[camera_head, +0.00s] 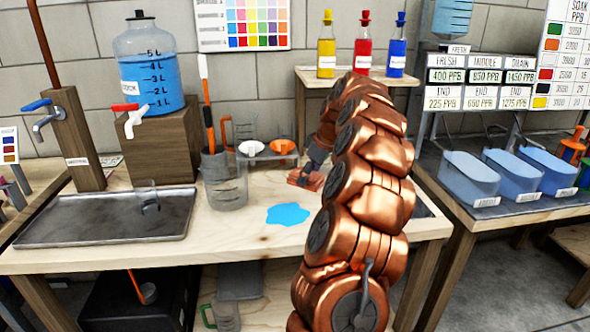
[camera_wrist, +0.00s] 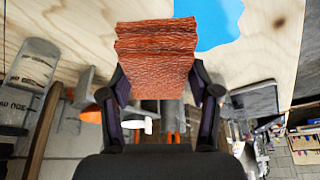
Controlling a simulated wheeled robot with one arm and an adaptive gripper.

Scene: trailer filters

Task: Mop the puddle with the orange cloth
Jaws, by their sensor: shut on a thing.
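The blue puddle (camera_head: 288,214) lies flat on the light wooden table, in front of the white and orange funnels. My gripper (camera_head: 310,172) is above the table, just behind and right of the puddle, partly hidden by my copper arm. In the wrist view my gripper (camera_wrist: 158,95) is shut on the folded orange cloth (camera_wrist: 156,50), a thick pad with a ridged surface. The cloth also shows in the head view (camera_head: 304,181). The puddle (camera_wrist: 218,22) appears beside the cloth in the wrist view. I cannot tell whether the cloth touches the tabletop.
A clear beaker (camera_head: 226,190) stands left of the puddle. A metal tray (camera_head: 105,217) fills the table's left side. A funnel rack (camera_head: 268,153) stands at the back. Blue-filled tubs (camera_head: 512,173) are on the right table. Tabletop in front of the puddle is clear.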

